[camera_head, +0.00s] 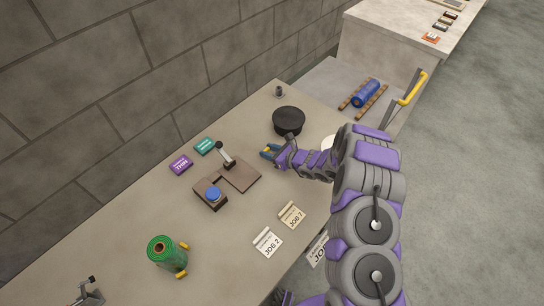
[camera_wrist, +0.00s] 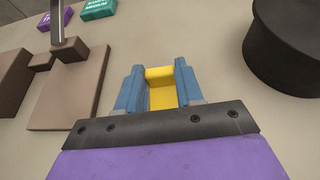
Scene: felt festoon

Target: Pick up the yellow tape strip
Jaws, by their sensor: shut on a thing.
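The yellow tape strip (camera_wrist: 161,84) is between the two blue fingers of my gripper (camera_wrist: 160,86) in the wrist view. The fingers are shut on it, one on each side. In the head view my gripper (camera_head: 269,152) is over the table, between the brown board and the black round container, with a bit of yellow at its tip. The strip's lower part is hidden by the fingers and the gripper body. I cannot tell whether the strip touches the table.
The black round container (camera_head: 288,121) stands close behind my gripper. A brown board with a lever (camera_head: 238,177) lies to the left, with purple (camera_head: 180,165) and teal (camera_head: 204,146) blocks beyond. Job cards (camera_head: 268,241) lie in front. A green roll (camera_head: 166,254) stands front left.

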